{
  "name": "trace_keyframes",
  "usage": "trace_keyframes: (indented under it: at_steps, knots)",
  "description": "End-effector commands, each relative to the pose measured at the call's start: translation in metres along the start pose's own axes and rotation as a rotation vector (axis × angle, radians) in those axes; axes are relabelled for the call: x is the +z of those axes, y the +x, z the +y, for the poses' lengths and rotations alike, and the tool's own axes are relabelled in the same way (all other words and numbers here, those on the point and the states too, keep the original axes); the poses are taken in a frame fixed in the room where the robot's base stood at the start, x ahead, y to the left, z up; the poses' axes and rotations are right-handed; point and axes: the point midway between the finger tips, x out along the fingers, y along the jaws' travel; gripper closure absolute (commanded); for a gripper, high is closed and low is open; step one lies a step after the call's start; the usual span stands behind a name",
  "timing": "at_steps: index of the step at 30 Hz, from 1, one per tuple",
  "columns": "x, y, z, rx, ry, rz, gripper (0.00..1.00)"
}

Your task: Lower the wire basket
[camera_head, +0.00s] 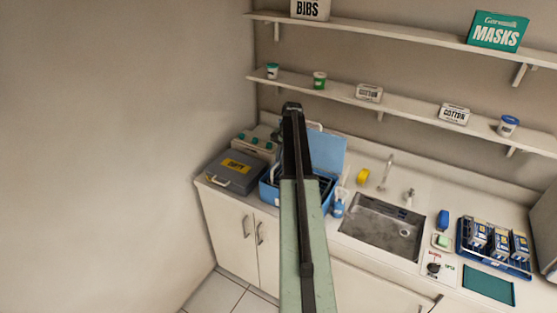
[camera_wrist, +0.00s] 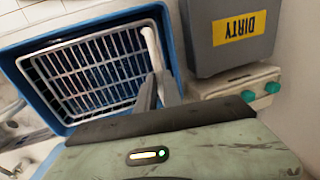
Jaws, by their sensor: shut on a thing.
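The wire basket (camera_wrist: 92,72) is a white grid seen from above in the wrist view, framed by the rim of a blue tub (camera_wrist: 30,92). Its pale handle (camera_wrist: 150,46) rises at the right side of the grid. My gripper (camera_wrist: 158,88) is shut on this handle, its grey fingers at the handle's near end. How high the basket stands within the tub I cannot tell. In the head view the blue tub (camera_head: 267,193) is on the counter, with its blue lid (camera_head: 327,150) raised behind. My arm hides my gripper and most of the basket there.
A grey DIRTY box (camera_head: 232,173) stands left of the tub, close beside it in the wrist view (camera_wrist: 228,45). A device with teal knobs (camera_head: 255,143) is behind it. Shelves (camera_head: 400,104) run above.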

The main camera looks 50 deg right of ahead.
Motion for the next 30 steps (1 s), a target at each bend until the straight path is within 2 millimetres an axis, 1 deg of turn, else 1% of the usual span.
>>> trace_keyframes:
  at_steps: [1, 6, 9, 10, 12, 20, 21, 23, 30]
  knots:
    - [0.000, 0.015, 0.009, 0.011, 0.003, -0.002, 1.00]
    - [0.000, 0.051, 0.016, 0.011, 0.003, -0.002, 1.00]
    - [0.000, 0.067, 0.019, 0.011, 0.003, -0.002, 1.00]
    - [0.000, 0.070, 0.020, 0.011, 0.003, -0.002, 1.00]
    - [0.000, 0.072, 0.020, 0.011, 0.003, -0.001, 1.00]
    - [-0.001, 0.068, 0.020, 0.011, 0.003, -0.001, 1.00]
    - [-0.001, 0.068, 0.020, 0.011, 0.003, -0.002, 0.84]
    - [-0.001, 0.068, 0.020, 0.010, 0.003, -0.001, 0.67]
    - [0.000, 0.068, 0.017, 0.006, 0.001, 0.000, 0.67]
